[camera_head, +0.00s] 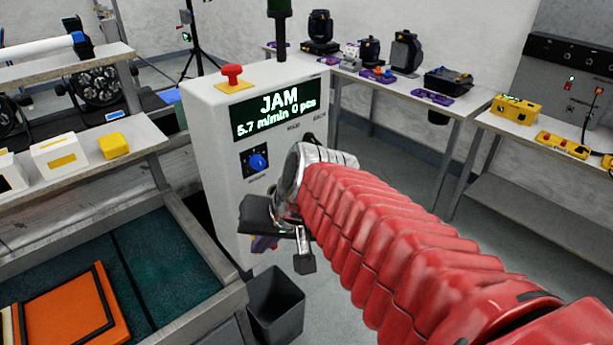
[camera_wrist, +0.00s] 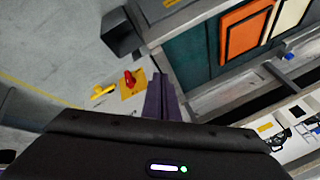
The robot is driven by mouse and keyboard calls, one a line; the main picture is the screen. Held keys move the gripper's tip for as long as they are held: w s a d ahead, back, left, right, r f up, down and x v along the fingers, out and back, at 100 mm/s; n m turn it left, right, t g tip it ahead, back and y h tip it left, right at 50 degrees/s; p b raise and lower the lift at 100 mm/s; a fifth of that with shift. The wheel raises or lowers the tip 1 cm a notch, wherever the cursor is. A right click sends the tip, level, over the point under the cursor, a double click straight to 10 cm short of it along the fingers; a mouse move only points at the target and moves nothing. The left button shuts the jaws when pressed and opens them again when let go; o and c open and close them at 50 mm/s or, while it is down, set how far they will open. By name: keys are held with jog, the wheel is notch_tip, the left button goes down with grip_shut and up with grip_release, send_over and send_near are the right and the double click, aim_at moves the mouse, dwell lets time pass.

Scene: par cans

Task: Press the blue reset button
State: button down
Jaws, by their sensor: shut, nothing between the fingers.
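A white control cabinet (camera_head: 211,130) stands in the middle of the head view, its screen (camera_head: 277,113) reading JAM. A round blue control (camera_head: 258,162) sits on a dark plate on its front, below the screen. I cannot tell whether it is a button or a dial. My gripper (camera_head: 264,244) is in front of the cabinet's lower front, below and slightly right of the blue control. Its purple fingers are shut and empty; they also show in the wrist view (camera_wrist: 160,98). My arm hides the cabinet's right side, so any control there is hidden.
A red knob on a yellow plate (camera_head: 232,78) tops the cabinet. A dark bin (camera_head: 276,303) stands below my gripper. A conveyor with an orange panel (camera_head: 72,308) lies at left. The wrist view shows a red piece (camera_wrist: 129,78) on a yellow patch.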

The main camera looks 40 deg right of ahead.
jog(key=w+d+m+t, duration=0.2)
jog(key=w+d+m, duration=0.35)
jog(key=d, duration=0.45)
jog(key=s+d+r+m, duration=0.2)
jog(key=d, duration=0.3)
jog(key=s+d+r+m+t, duration=0.1)
jog(key=s+d+r+m, duration=0.1)
jog(key=d, duration=0.4)
jog(key=shift+s+d+r+m+h, duration=0.15)
jog(key=shift+d+r+m+h, duration=0.2)
jog(key=shift+r+m, duration=0.4)
jog(key=shift+a+f, duration=0.1)
jog(key=shift+f, duration=0.05)
